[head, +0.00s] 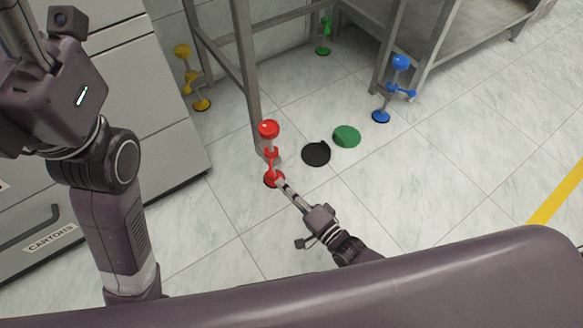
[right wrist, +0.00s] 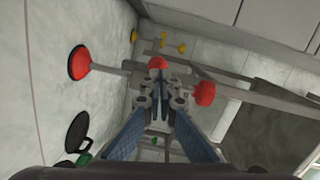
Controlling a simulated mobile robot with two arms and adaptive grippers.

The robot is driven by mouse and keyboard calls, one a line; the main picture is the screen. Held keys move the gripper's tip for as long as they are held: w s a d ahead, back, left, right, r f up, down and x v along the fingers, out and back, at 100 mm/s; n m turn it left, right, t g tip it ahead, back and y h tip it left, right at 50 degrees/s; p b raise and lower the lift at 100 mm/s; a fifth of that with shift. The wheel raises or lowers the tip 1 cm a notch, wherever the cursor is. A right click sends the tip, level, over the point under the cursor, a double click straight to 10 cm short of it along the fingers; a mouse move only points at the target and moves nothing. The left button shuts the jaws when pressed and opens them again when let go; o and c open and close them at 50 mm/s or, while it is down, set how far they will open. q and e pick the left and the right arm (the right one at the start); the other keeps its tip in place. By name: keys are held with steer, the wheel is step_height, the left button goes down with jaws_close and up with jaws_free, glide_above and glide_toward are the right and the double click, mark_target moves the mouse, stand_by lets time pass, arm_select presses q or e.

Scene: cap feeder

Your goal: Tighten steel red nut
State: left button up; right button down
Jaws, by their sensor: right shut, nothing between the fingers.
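The red leveling foot stands under a grey table leg, with a round red knob (head: 269,129) on top, a red nut (head: 271,154) with a small lever partway down, and a red base disc (head: 273,179) on the floor. My right gripper (head: 281,184) is shut and empty, its tips low beside the red foot. In the right wrist view its fingers (right wrist: 166,82) point at the red nut (right wrist: 157,62), between the base disc (right wrist: 79,62) and the knob (right wrist: 204,93); contact is unclear. My left gripper (head: 22,30) is partly cut off at the upper left, its opening unclear.
Yellow (head: 189,77), green (head: 324,36) and blue (head: 396,88) feet stand by the other grey table legs. A black disc (head: 316,153) and a green disc (head: 346,136) lie on the floor right of the red foot. A cabinet (head: 150,120) stands left. The right floor is clear.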

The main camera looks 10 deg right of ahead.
steer(key=v, duration=0.5)
steer(key=shift+s+d+f, duration=0.1)
steer(key=shift+s+d, duration=0.2)
steer(key=shift+d, duration=0.05)
stand_by(1.1)
